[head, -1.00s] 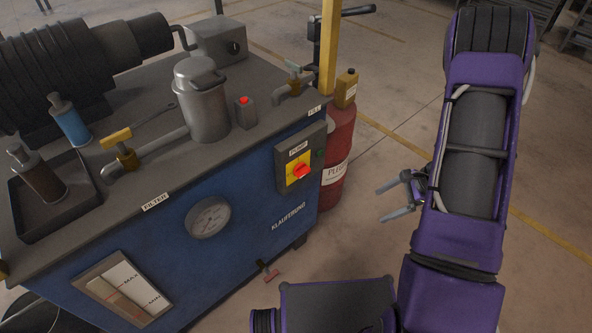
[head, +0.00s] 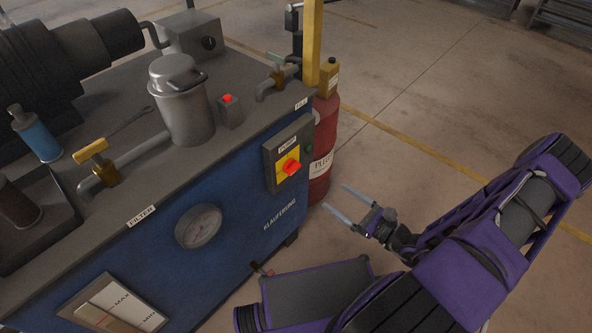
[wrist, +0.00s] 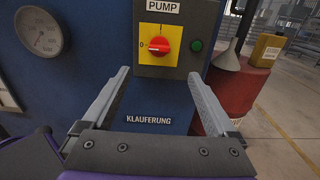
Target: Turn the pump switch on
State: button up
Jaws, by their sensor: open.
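The pump switch (head: 291,167) is a red rotary knob on a yellow plate, in a grey box (head: 270,166) labelled PUMP on the blue cabinet's front. In the wrist view, the red knob (wrist: 161,45) sits above and between my fingertips. Its white mark points left, toward 0; the I is at the top of the plate. A green round lamp or button (wrist: 196,45) is to its right. My gripper (head: 335,198) is open and empty, to the right of and below the switch box in the head view, with its fingers toward the cabinet. It is apart from the knob.
A red drum (head: 322,150) with a yellow can (head: 329,80) on top stands right of the cabinet, beside a yellow post (head: 313,40). A gauge (head: 198,226) is on the cabinet front. Floor to the right is clear.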

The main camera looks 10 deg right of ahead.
aim_at(296, 170)
jog(key=b+x, duration=0.1)
jog(key=x, duration=1.4)
jog(key=shift+w+a, duration=0.2)
jog(key=shift+w, duration=0.05)
jog(key=c, duration=1.4)
jog(key=shift+o, duration=0.2)
